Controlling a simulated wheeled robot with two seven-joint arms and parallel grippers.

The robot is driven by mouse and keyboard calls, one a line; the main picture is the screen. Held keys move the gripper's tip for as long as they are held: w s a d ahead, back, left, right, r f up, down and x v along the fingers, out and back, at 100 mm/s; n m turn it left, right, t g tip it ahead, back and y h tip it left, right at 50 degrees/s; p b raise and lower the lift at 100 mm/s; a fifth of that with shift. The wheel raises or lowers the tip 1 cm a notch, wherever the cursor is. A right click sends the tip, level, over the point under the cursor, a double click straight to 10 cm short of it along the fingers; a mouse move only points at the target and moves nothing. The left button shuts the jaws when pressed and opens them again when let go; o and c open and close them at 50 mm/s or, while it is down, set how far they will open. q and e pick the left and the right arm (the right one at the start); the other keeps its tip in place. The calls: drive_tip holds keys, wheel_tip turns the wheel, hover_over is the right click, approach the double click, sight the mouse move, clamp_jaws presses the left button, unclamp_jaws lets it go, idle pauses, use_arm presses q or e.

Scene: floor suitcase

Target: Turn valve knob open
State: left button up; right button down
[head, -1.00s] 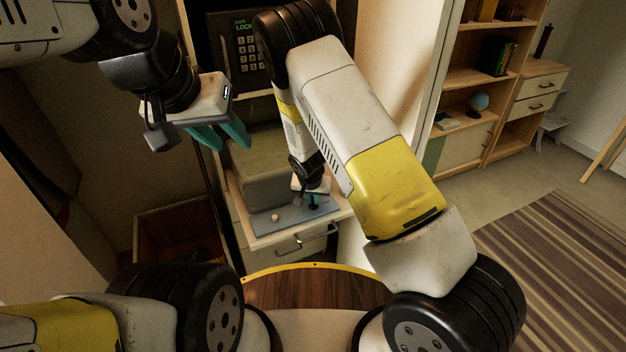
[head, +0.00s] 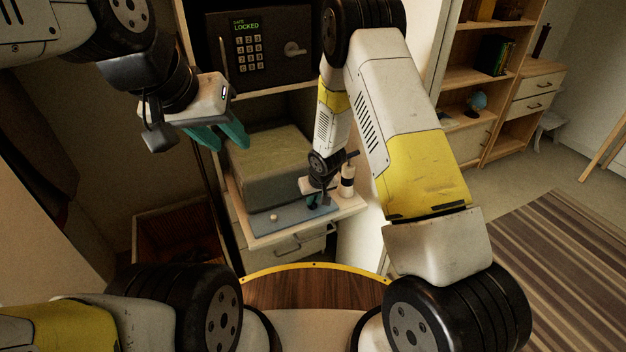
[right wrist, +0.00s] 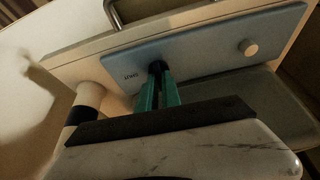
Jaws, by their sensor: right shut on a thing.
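A flat blue-grey panel (head: 280,222) lies on the pulled-out wooden shelf, and it also shows in the right wrist view (right wrist: 205,52). A small dark knob (right wrist: 156,66) stands on the panel beside short lettering. My right gripper (right wrist: 158,82) has its teal fingers shut on this dark knob, which they partly hide. In the head view, my right gripper (head: 314,203) reaches down to the panel's right part. A round cream knob (head: 274,217) sits apart on the panel, also visible in the right wrist view (right wrist: 248,47). My left gripper (head: 218,136) is open and empty at upper left.
A grey-green box (head: 262,170) stands behind the panel. A white bottle-like thing with a dark band (head: 347,182) is close right of my right gripper. A keypad safe (head: 262,48) reading LOCKED is above. A reddish open box (head: 160,238) is at lower left.

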idle(0.3)
drive_tip(key=c, duration=1.5)
unclamp_jaws()
drive_tip(key=shift+c, duration=0.2)
drive_tip(key=v, duration=0.7)
drive_tip(key=shift+s+r, duration=0.15)
drive_tip(key=shift+r, duration=0.2)
drive_tip(key=s+d+r+m+t, duration=0.1)
drive_tip(key=s+d+r, duration=0.25)
drive_tip(key=r, duration=0.65)
drive_tip(key=s+d+r+m, duration=0.2)
drive_tip(key=d+r, duration=0.3)
drive_tip(key=r, duration=0.6)
drive_tip(key=s+d+r, duration=0.2)
drive_tip(key=s+r, duration=0.4)
drive_tip(key=s, duration=0.4)
drive_tip(key=s+d+r+m+t, duration=0.1)
drive_tip(key=s+d+r, duration=0.2)
drive_tip(key=s+r, duration=0.3)
drive_tip(key=s, duration=0.4)
